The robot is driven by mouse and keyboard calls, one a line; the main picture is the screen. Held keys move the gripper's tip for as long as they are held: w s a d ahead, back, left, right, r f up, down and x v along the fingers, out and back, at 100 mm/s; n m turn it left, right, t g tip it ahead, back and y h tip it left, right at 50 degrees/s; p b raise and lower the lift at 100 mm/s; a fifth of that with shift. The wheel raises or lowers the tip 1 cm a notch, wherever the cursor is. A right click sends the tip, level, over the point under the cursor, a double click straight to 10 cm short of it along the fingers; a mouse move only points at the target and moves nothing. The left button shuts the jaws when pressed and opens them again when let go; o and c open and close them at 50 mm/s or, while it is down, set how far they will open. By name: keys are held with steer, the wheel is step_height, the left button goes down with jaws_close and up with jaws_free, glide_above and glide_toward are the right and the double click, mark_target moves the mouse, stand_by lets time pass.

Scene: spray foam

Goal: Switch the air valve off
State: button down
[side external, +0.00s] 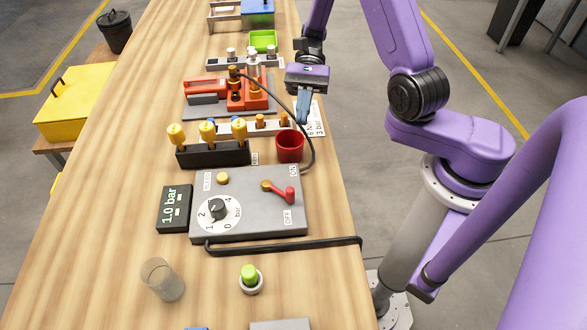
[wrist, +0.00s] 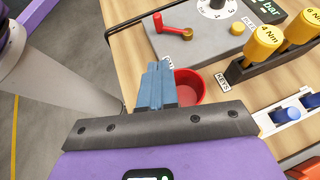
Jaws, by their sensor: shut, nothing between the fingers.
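The air valve is a red lever (side external: 279,190) on a brass pivot, on top of a grey control box (side external: 246,226). The lever points right, between the ON label (side external: 293,170) and the OFF label (side external: 287,216). Its raised red knob also shows at the top of the wrist view (wrist: 157,21). My gripper (side external: 302,119) is shut and empty, with blue fingers pressed together. It is beyond the box, near a red cup, and apart from the lever. In the wrist view the fingertips (wrist: 158,68) overlap the cup's edge and partly cover the ON label.
The red cup (side external: 290,147) stands between my gripper and the box. A black rack with yellow-handled tools (side external: 212,153) stands beside it. A pressure display (side external: 174,209) reads 1.0 bar, next to the round dial (side external: 218,211). A black hose (side external: 285,245) runs along the near side.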

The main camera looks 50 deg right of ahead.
glide_toward(290, 188)
steer(key=f, duration=0.3)
steer(key=a+f, duration=0.1)
steer(key=shift+s+f, duration=0.25)
steer(key=shift+s, duration=0.1)
steer(key=shift+s+a, duration=0.3)
steer(key=shift+a, duration=0.2)
steer(key=shift+s+a, duration=0.25)
steer(key=shift+a, duration=0.25)
steer(key=shift+s+a+r, duration=0.1)
steer(key=shift+s+a, duration=0.25)
steer(key=shift+a, duration=0.25)
steer(key=shift+s+a, duration=0.55)
steer(key=shift+a, duration=0.35)
steer(key=shift+s+a, duration=0.4)
steer(key=shift+a, duration=0.35)
steer(key=shift+w+a, duration=0.15)
steer(key=shift+a, duration=0.35)
steer(key=shift+a, duration=0.2)
steer(key=shift+w+d, duration=0.1)
